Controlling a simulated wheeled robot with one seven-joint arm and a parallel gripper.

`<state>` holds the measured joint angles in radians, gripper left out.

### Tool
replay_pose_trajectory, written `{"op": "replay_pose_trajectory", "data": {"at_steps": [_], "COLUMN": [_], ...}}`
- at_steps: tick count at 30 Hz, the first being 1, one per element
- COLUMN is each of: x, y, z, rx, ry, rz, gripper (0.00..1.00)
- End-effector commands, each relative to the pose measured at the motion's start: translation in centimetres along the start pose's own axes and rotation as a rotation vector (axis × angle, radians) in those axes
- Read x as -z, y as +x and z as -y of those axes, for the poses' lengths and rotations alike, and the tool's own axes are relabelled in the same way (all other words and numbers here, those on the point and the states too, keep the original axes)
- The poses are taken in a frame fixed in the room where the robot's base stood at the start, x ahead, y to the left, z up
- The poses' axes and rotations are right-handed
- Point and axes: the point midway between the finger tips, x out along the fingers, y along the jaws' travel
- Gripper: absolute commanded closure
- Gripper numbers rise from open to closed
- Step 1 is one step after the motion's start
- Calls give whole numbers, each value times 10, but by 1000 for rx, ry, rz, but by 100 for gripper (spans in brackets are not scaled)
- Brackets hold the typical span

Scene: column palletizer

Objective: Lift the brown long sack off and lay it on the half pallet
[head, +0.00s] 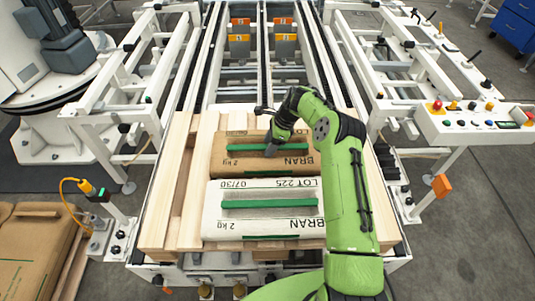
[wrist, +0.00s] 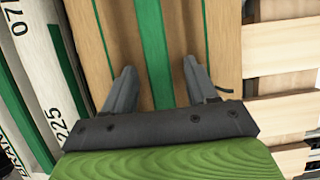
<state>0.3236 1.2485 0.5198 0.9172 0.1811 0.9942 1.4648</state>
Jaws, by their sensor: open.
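The brown long sack (head: 232,165) lies flat on a wooden pallet (head: 162,222) in the middle of the head view, printed BRAN, with a raised green strip along its top. My gripper (head: 271,150) is over its middle. In the wrist view, my open gripper (wrist: 158,72) has one finger on each side of the green strip (wrist: 152,45), with the brown sack (wrist: 100,50) below. Whether the fingers touch the sack is unclear. At lower left, brown sacks (head: 35,240) lie on a wooden support (head: 72,275) cut by the frame; I cannot tell whether this is the half pallet.
A white BRAN sack (head: 262,225) lies directly in front of the brown one, close beside it. Roller conveyor frames (head: 262,85) run behind. A control panel (head: 470,118) stands at right, and an orange-tipped sensor post (head: 88,188) at left.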

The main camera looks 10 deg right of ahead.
Motion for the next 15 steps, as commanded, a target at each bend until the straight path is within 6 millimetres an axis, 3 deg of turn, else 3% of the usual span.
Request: {"op": "replay_pose_trajectory", "data": {"at_steps": [4,15], "x": [0,0], "y": [-2,-2], "z": [0,0], "rx": [2,1], "ry": [0,0], "rz": [0,0], "gripper": [44,100]}}
